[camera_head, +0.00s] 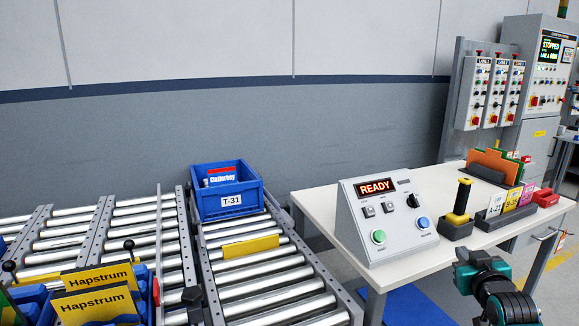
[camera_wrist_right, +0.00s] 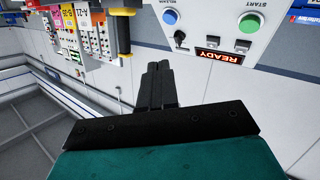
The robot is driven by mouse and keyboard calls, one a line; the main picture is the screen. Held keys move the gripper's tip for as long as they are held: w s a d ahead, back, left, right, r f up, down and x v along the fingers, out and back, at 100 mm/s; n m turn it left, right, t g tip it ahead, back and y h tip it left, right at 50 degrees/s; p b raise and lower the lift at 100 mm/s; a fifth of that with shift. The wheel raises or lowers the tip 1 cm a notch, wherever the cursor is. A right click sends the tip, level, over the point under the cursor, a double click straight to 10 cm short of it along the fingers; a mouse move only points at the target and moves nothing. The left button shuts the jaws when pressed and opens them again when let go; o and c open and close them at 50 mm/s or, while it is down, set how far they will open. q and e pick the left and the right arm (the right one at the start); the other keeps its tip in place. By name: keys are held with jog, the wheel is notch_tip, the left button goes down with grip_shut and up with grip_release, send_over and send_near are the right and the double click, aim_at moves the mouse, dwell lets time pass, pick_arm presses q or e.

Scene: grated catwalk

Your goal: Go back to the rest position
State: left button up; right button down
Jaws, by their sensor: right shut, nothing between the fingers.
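My right gripper (camera_head: 472,256) is in the lower right of the head view, in front of the white table. In the right wrist view its fingers (camera_wrist_right: 159,75) are together with nothing between them. It is apart from the control box (camera_head: 380,215), whose display reads READY. The box also shows upside down at the top of the wrist view (camera_wrist_right: 215,25). My left gripper is not in view.
A blue tote labelled T-31 (camera_head: 226,202) sits on the roller conveyor (camera_head: 265,270). Yellow Hapstrum boxes (camera_head: 95,305) are at lower left.

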jog(key=s+a+f+n+g+y, duration=0.1)
jog(key=s+a+f+g+y, duration=0.1)
jog(key=s+a+f, duration=0.65)
jog(key=s+a+f+n+g+y, duration=0.1)
jog(key=s+a+f+y, duration=0.1)
jog(key=s+a+f, duration=0.65)
jog(key=s+a+f+g, duration=0.1)
jog(key=s+a+f, duration=0.1)
jog(key=s, duration=0.4)
jog(key=s+a+f+g, duration=0.1)
jog(key=s+a+f, duration=0.1)
jog(key=s, duration=0.5)
jog(key=shift+f+y, duration=0.15)
jog(key=shift+y, duration=0.25)
dwell(1.6)
